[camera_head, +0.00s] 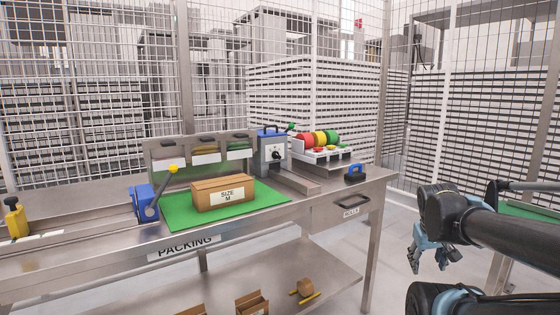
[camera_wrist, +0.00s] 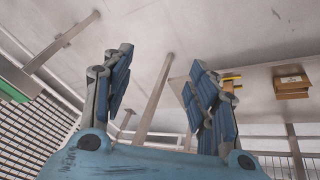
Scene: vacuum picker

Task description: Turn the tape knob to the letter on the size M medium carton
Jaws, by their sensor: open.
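A brown carton (camera_head: 223,194) labelled "SIZE M" lies on a green mat (camera_head: 181,219) on the steel packing table (camera_head: 335,189). A small dark knob (camera_head: 276,154) sits on the white face of a blue and grey tape unit (camera_head: 272,146) at the table's back, right of the carton. The letters around the knob are too small to read. My gripper (camera_head: 434,262) hangs open and empty, right of the table and well away from the knob. In the wrist view its two blue-padded fingers (camera_wrist: 160,95) stand apart with nothing between them.
A blue lever press (camera_head: 146,203) with a yellow knob stands left of the carton. Floor between table and gripper is clear.

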